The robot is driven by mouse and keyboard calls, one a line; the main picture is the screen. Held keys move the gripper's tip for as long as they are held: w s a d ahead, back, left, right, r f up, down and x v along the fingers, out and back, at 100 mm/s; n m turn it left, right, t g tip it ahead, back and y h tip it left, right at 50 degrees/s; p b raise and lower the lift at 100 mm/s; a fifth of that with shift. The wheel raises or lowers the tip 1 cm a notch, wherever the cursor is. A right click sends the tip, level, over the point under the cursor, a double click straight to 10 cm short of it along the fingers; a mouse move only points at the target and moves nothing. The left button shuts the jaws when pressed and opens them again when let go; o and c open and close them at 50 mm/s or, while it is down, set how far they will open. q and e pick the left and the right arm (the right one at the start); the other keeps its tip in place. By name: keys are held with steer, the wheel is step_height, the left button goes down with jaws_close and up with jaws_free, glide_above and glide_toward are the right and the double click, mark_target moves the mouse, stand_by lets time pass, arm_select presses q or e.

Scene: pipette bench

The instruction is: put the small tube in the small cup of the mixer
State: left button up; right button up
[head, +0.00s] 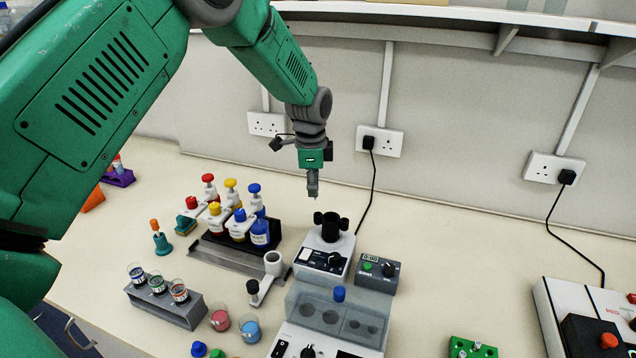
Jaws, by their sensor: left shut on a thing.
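The mixer (322,262) is a white and dark box near the middle of the bench, with a knob on its front. Black cups (331,226) stand on its top, a wider one and a narrower small cup (318,218) at its left. My left gripper (313,185) points down above and slightly left of the mixer's cups, apart from them. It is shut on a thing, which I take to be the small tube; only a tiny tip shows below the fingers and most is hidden. My right gripper is not in view.
A rack of colour-capped bottles (240,226) stands left of the mixer. A grey timer box (378,273) is at its right, and a clear-lidded device (340,312) is in front. A black cord (374,190) runs up to a wall socket behind.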

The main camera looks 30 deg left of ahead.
mark_target(316, 216)
arm_select(q)
steer(key=f, duration=0.1)
steer(key=f+b, duration=0.1)
steer(key=shift+w+d+f, duration=0.2)
steer(key=shift+w+f, duration=0.2)
steer(key=shift+s+d+f+b, duration=0.1)
steer(key=shift+d+f+b, duration=0.2)
steer(key=shift+f+b, duration=0.2)
steer(key=shift+s+d+f+b, duration=0.1)
steer(key=shift+f+b, duration=0.4)
steer(key=shift+b, duration=0.1)
steer(key=shift+f, duration=0.25)
jaws_close()
steer(key=shift+a+f, duration=0.25)
steer(key=shift+a, duration=0.25)
